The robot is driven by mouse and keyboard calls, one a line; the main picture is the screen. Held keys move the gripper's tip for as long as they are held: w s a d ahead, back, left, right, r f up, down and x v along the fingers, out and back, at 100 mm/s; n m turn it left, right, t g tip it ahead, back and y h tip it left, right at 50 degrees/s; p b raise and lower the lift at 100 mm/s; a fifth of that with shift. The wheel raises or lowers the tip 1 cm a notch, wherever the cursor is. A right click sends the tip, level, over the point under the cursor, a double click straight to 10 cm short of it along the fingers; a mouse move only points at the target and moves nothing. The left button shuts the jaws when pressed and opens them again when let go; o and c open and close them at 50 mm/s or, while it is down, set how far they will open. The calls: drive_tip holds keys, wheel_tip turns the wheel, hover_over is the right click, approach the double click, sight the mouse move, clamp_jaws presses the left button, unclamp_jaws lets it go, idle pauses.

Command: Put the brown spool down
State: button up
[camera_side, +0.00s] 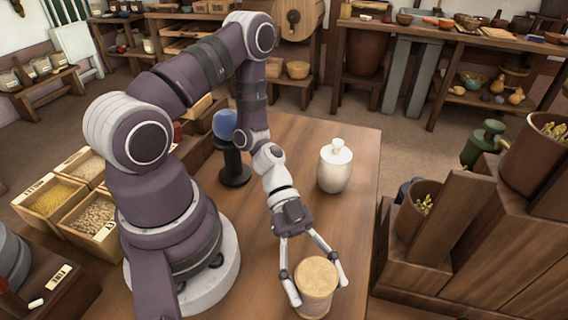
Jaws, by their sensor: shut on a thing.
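The brown spool (315,284) is a light tan-brown cylinder with a flat round top, upright near the front right of the wooden table. My gripper (317,288) reaches down to it with one finger on each side and is shut on it. I cannot tell whether the spool's underside touches the table, as its lower part is near the bottom of the picture.
A white lidded jar (335,168) stands behind the spool on the table (350,222). A blue ball on a black stand (231,150) is farther back left. Wooden boxes of grain (95,222) lie at left. Brown stepped shelving (428,250) with pots is beyond the table's right edge.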

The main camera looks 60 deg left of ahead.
wheel_tip(320, 180, up, 9)
drive_tip(key=shift+r, duration=0.1)
drive_tip(key=shift+c, duration=1)
drive_tip(key=shift+w+r, duration=0.15)
drive_tip(key=shift+r, duration=0.05)
drive_tip(key=w+a+r+n+t+y, duration=0.4)
drive_tip(key=w+a+n+t+y, duration=0.25)
drive_tip(key=w+a+n, duration=0.25)
drive_tip(key=w+a+r+n+t+y, duration=0.3)
drive_tip(key=w+a+n+t+y, duration=0.3)
drive_tip(key=w+a+n+t, duration=0.3)
drive_tip(key=a+f+n+g+y, duration=0.25)
drive_tip(key=a+n+y, duration=0.25)
drive_tip(key=a, duration=0.4)
drive_tip(key=a+f+n+g+y, duration=0.2)
drive_tip(key=a+f+n+y, duration=0.25)
drive_tip(key=a, duration=0.45)
drive_tip(key=shift+y, duration=0.4)
drive_tip(key=f, duration=0.6)
drive_tip(key=s+a+f, duration=0.1)
drive_tip(key=f, duration=0.2)
drive_tip(key=shift+f, duration=0.4)
drive_tip(key=o, duration=1.2)
